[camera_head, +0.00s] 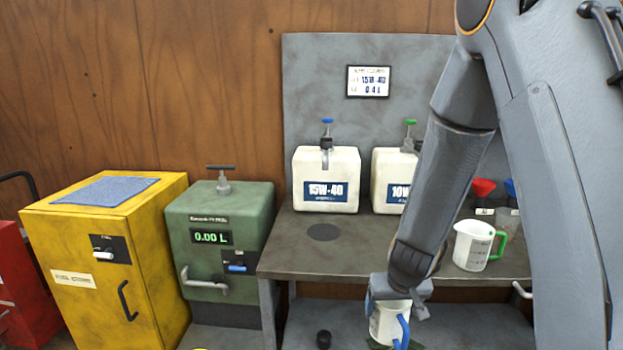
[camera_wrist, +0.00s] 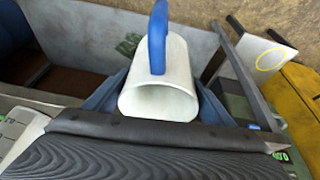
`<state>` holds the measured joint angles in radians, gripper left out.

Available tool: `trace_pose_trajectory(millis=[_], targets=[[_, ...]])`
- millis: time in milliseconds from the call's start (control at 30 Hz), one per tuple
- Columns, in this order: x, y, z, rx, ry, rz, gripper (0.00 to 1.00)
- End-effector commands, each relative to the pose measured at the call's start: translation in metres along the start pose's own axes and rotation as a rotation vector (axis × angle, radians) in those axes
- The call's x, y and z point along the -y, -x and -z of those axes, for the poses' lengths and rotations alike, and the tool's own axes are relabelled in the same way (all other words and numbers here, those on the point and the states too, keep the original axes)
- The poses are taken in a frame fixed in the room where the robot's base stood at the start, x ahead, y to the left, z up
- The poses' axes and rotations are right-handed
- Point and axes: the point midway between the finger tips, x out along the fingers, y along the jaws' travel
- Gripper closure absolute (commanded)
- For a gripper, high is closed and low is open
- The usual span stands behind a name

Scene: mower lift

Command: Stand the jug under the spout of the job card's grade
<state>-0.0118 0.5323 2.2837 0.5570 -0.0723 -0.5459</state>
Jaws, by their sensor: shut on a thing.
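The job card (camera_head: 368,81) on the grey back panel reads 15W-40 and 0.4 L. A white container (camera_head: 326,197) labelled 15W-40 has a blue-topped spout (camera_head: 326,142). A second white container (camera_head: 388,168), labelled 10W with the rest hidden by my arm, has a green-topped spout (camera_head: 409,143). My gripper (camera_head: 396,300) is shut on a white jug (camera_head: 384,324) with a blue handle, at the bench's front edge in the picture. In the wrist view the jug (camera_wrist: 160,92) sits between the fingers, its open mouth facing the camera.
A white jug with a green handle (camera_head: 471,247) stands on the bench (camera_head: 290,250) at the right, near red and blue funnels. A dark round mark (camera_head: 324,232) lies before the 15W-40 container on clear bench. A green metering unit (camera_head: 220,255) and yellow cabinet (camera_head: 100,250) stand left.

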Motion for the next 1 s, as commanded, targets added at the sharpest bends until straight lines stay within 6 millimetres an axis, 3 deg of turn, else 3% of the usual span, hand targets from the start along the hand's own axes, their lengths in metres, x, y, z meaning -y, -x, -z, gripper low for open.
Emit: trace_pose_trajectory(millis=[333, 700, 1000], targets=[[0.004, -0.016, -0.002, -0.002, 0.000, 0.012, 0.49], [0.005, -0.053, -0.069, 0.000, 0.000, 0.011, 0.49], [0.005, -0.055, -0.072, -0.004, -0.002, 0.014, 0.49]])
